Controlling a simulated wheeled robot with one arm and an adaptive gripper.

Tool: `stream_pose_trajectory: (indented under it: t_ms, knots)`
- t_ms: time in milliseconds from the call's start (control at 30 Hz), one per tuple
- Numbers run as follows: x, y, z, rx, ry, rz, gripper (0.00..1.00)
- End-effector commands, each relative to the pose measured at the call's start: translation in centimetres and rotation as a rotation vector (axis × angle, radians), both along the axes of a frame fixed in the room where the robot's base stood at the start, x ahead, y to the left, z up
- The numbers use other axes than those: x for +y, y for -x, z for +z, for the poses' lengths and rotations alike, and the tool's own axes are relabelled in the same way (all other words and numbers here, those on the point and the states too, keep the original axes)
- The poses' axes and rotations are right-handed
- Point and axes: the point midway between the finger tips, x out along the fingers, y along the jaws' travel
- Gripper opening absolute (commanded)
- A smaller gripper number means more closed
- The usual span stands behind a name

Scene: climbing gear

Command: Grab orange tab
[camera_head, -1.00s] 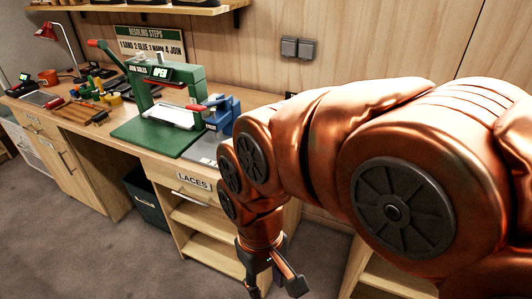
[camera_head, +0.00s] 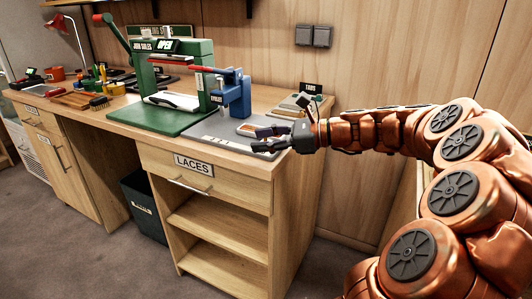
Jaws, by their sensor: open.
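My gripper (camera_head: 264,139) is open and points left over the front right part of the workbench, above a grey mat (camera_head: 212,127). A small orange-brown piece (camera_head: 246,129) lies on the mat just left of my fingertips. It is too small to tell whether it is the orange tab. A shallow tray (camera_head: 292,104) stands behind my gripper, by a dark sign reading TABS (camera_head: 310,88). What lies in the tray is too small to make out. Nothing shows between my fingers.
A blue clamp-like tool (camera_head: 235,92) stands close behind and left of my gripper. A green press (camera_head: 165,75) marked JOIN SOLES and OPEN is further left. Below the benchtop are a drawer marked LACES (camera_head: 193,163) and open shelves.

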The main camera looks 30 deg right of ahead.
Motion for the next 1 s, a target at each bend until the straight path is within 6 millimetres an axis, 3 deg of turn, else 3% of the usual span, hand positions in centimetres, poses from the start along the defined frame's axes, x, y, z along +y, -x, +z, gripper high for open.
stream_pose_trajectory:
  t_ms: [33,100,200,300,433,1000]
  knots:
    - [-3.2,-0.2,-1.4,-0.001,-0.071,-0.074,0.42]
    - [-6.9,-0.2,-1.5,-0.003,-0.159,-0.154,0.42]
    - [-10.9,0.1,-1.6,-0.011,-0.248,-0.236,0.42]
    - [-13.1,0.4,-1.5,-0.017,-0.3,-0.279,0.42]
    - [-13.5,0.0,-1.4,-0.019,-0.323,-0.294,0.42]
    - [-10.3,-5.4,-2.8,-0.018,-0.318,-0.291,0.42]
